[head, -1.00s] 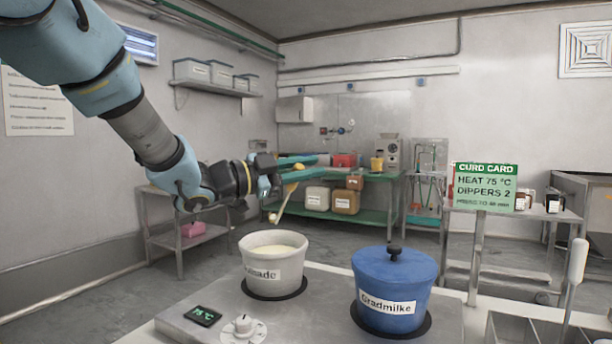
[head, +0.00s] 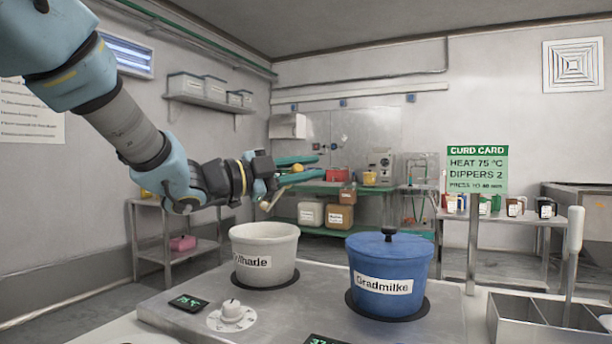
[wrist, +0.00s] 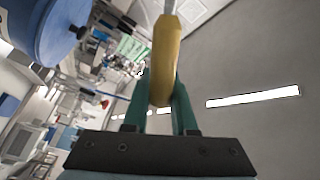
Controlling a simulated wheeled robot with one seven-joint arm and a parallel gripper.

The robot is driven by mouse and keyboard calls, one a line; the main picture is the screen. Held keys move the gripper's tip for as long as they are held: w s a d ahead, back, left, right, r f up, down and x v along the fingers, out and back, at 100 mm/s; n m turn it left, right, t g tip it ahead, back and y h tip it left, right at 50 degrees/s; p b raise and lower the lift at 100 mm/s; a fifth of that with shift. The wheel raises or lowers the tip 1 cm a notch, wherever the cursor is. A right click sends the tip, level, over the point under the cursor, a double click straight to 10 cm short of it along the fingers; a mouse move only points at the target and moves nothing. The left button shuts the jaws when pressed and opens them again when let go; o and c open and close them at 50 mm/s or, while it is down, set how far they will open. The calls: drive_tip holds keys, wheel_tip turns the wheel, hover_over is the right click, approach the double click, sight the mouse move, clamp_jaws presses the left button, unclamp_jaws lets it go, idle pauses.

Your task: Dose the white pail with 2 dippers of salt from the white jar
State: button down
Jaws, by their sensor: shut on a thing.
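My gripper (head: 297,164) is shut on the yellow handle of the dipper (head: 297,168), in the air behind and above the white pail. The wrist view shows this dipper handle (wrist: 165,62) between the teal fingers (wrist: 165,100). The dipper's lower end shows small and pale just below the gripper; whether it holds anything cannot be told. The white pail (head: 264,262), with a partly readable label, stands open on the left hob; its contents are barely visible. Several small jars (head: 515,207) stand on the back right table; I cannot tell which is the white jar.
A lidded blue pail (head: 390,274) labelled Gradmilke stands right of the white pail. A metal bin (head: 545,325) with an upright white-handled tool (head: 573,235) is at the front right. The green curd card (head: 478,170) reads heat 75 °C, dippers 2. A 75 °C display (head: 188,302) is lit.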

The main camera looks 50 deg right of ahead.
drive_tip(key=shift+s+a+f+m+b, duration=0.15)
drive_tip(key=shift+s+f+m+b, duration=0.3)
drive_tip(key=shift+b, duration=0.65)
drive_tip(key=shift+s+a+f+m+b, duration=0.15)
drive_tip(key=shift+f+m+b, duration=0.35)
drive_tip(key=shift+f+b, duration=0.5)
drive_tip(key=shift+s+a+f+m+b, duration=0.1)
drive_tip(key=shift+s+f+m+b, duration=0.3)
drive_tip(key=shift+b, duration=0.85)
drive_tip(key=shift+w+f, duration=0.1)
